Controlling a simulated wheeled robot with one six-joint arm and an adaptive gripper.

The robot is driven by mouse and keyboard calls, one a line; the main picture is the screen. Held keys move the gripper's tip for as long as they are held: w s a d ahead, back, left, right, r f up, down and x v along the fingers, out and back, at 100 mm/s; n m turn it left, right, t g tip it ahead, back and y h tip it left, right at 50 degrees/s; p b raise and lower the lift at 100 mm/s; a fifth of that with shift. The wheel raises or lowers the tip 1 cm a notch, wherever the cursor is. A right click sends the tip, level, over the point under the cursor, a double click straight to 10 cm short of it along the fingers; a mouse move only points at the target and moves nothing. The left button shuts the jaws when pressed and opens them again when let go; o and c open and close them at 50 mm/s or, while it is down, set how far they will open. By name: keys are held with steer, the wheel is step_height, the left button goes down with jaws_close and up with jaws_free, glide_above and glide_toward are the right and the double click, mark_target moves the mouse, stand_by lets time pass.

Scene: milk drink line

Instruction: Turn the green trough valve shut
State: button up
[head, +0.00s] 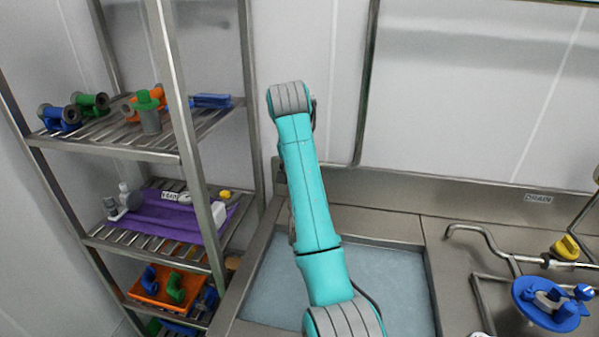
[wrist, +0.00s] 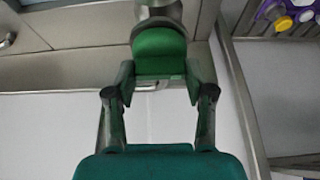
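In the wrist view, a rounded green part with a dark rim (wrist: 160,52) lies straight ahead, below a grey metal cylinder. It looks like the green valve, but its handle position is not clear. My gripper (wrist: 162,75) shows there with its two fingers spread apart, one on each side of the green part. I cannot tell whether the fingers touch it. In the head view my teal arm reaches out over the trough (head: 385,285), and its far end hides my gripper and the green valve.
A metal rack (head: 190,150) stands at the left with colored fittings and a purple mat (head: 165,215). At the right are a bent pipe (head: 480,232), a yellow handle (head: 566,248) and a blue round fitting (head: 545,315). A pale wall (head: 480,100) rises behind the trough.

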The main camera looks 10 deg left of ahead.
steer(key=o, duration=0.3)
steer(key=shift+n, duration=0.3)
